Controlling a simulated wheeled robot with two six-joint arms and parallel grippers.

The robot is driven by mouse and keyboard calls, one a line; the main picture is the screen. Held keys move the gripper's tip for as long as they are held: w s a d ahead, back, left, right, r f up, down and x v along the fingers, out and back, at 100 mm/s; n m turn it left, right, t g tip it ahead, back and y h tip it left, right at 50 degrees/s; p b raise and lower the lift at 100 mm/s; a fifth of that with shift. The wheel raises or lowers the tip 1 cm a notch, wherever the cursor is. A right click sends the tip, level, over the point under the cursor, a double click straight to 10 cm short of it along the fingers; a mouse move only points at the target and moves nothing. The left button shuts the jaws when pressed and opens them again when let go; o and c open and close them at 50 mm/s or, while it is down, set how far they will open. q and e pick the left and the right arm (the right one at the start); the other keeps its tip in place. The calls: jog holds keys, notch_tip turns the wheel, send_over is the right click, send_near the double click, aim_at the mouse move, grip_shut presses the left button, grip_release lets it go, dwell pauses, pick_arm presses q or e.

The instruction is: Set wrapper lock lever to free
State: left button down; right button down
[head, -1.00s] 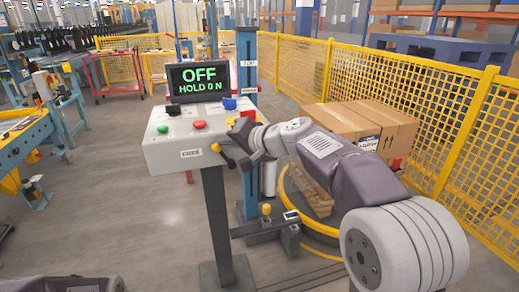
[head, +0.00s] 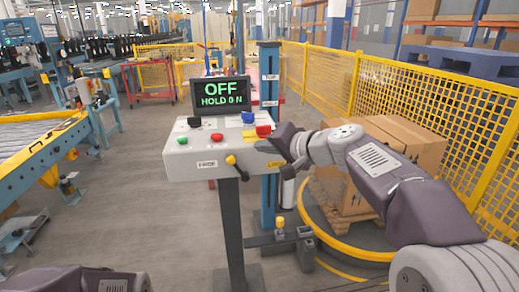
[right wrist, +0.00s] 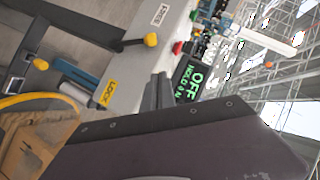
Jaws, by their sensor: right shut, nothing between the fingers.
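The wrapper lock lever is a dark rod with a yellow knob (head: 231,160) on the console's front face. Its knob also shows in the right wrist view (right wrist: 150,39), between the FREE label (right wrist: 160,14) and the yellow LOCK label (right wrist: 109,92), nearer FREE. In the head view the FREE label (head: 207,164) is left of the knob and the LOCK label (head: 276,164) right. My right gripper (head: 272,142) is shut and empty at the console's right end, apart from the knob. Its closed fingers (right wrist: 160,91) show in the wrist view. My left gripper is outside the view.
The console (head: 188,160) carries a screen (head: 221,95) reading OFF, HOLD 0 N, and several coloured buttons. Behind my right arm, cartons (head: 398,140) stand on a round turntable with a yellow rim (head: 345,246). Yellow mesh fence (head: 330,78) runs behind. Floor left of the console is clear.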

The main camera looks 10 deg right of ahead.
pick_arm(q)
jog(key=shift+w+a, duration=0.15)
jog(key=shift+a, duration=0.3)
pick_arm(e)
jog(key=s, duration=0.1)
jog(key=s+d+r, duration=0.1)
jog(key=s+r, duration=0.1)
jog(key=s, duration=0.1)
jog(key=shift+s+d, duration=0.1)
jog(key=shift+d, duration=0.05)
